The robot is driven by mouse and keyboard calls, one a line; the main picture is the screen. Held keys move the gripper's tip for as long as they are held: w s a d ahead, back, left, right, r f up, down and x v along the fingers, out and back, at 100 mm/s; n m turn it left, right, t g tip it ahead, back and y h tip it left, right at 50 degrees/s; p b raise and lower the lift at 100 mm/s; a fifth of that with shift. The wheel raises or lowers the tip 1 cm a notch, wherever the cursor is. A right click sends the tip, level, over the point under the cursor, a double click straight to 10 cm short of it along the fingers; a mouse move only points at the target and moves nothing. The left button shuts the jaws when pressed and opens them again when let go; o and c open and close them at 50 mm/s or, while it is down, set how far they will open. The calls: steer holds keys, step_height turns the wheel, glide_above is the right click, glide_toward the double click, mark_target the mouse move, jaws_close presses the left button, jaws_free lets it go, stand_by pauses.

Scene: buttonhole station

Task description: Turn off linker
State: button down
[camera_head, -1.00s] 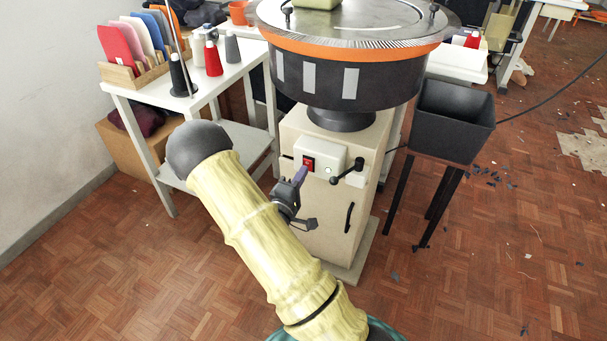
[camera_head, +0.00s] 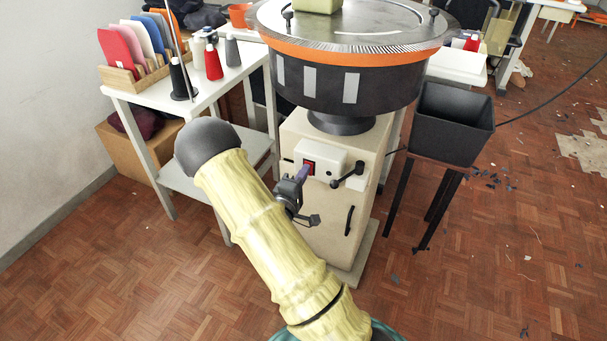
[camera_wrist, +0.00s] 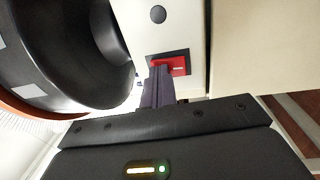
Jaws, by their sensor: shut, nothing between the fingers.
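The linker (camera_head: 330,200) is a cream cabinet with a dark drum and an orange-banded round top. A white switch box on its front carries a red switch (camera_head: 309,166) in a dark frame. The red switch also shows in the wrist view (camera_wrist: 178,66), partly hidden by my fingers. My gripper (camera_head: 303,173) is shut and empty, its fingertips at the switch's lower part. In the wrist view the closed fingers (camera_wrist: 159,72) overlap the switch's left part; they look to be at or touching it, but contact is not certain.
A black lever (camera_head: 347,174) sticks out right of the switch. A black bin (camera_head: 452,122) on legs stands to the right. A white table (camera_head: 215,95) with yarn cones and coloured panels stands to the left. The parquet floor in front is mostly clear.

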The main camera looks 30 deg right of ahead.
steer(key=shift+d+r, duration=0.1)
steer(key=shift+d, duration=0.05)
steer(key=r+p+v, duration=0.2)
steer(key=p+v, duration=0.1)
steer(key=v, duration=1.1)
steer(key=shift+r, duration=0.4)
steer(key=shift+w, duration=0.15)
